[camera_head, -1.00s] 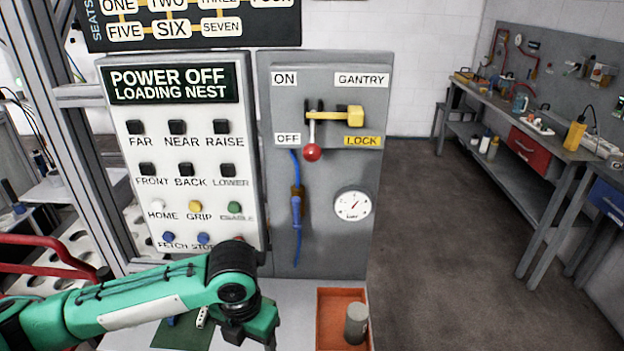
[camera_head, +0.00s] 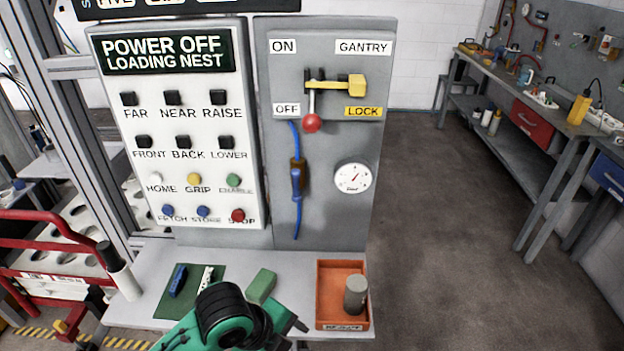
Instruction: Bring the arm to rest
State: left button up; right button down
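My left arm (camera_head: 225,318), green with a dark joint, reaches in at the bottom of the head view, over the front of the grey shelf. The dark parts at its end (camera_head: 290,322) are cut off and partly hidden, so I cannot tell whether the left gripper is open or shut. It is apart from the control panel. A green block (camera_head: 262,286) lies just behind it on the shelf. My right gripper is not in view. The panel display (camera_head: 165,54) reads POWER OFF, LOADING NEST. The red-knobbed lever (camera_head: 311,121) hangs down beside the OFF label.
An orange tray (camera_head: 323,290) holding a grey cylinder (camera_head: 355,295) stands to the arm's right. A green mat (camera_head: 180,300) with a blue piece (camera_head: 178,280) and a black-capped white cylinder (camera_head: 119,272) are to its left. A workbench (camera_head: 520,130) stands at right, with clear floor before it.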

pick_arm(q)
jog(key=s+a+f+n+y, duration=0.2)
jog(key=s+a+f+n, duration=0.15)
jog(key=a+n, duration=0.35)
jog(key=s+a+f+n+t+y, duration=0.1)
jog(key=s+a+f+n, duration=0.3)
jog(key=n, duration=0.5)
jog(key=s+a+f+n+y, duration=0.2)
jog(key=s+a+n, duration=0.3)
jog(key=a+n, duration=0.25)
notch_tip(320, 180, down, 32)
jog(key=g, duration=0.1)
jog(key=s+a+f+g, duration=0.1)
jog(key=s+a+f, duration=0.2)
jog(key=s+f, duration=1.6)
jog(key=shift+s, duration=0.15)
jog(key=shift+a, duration=0.1)
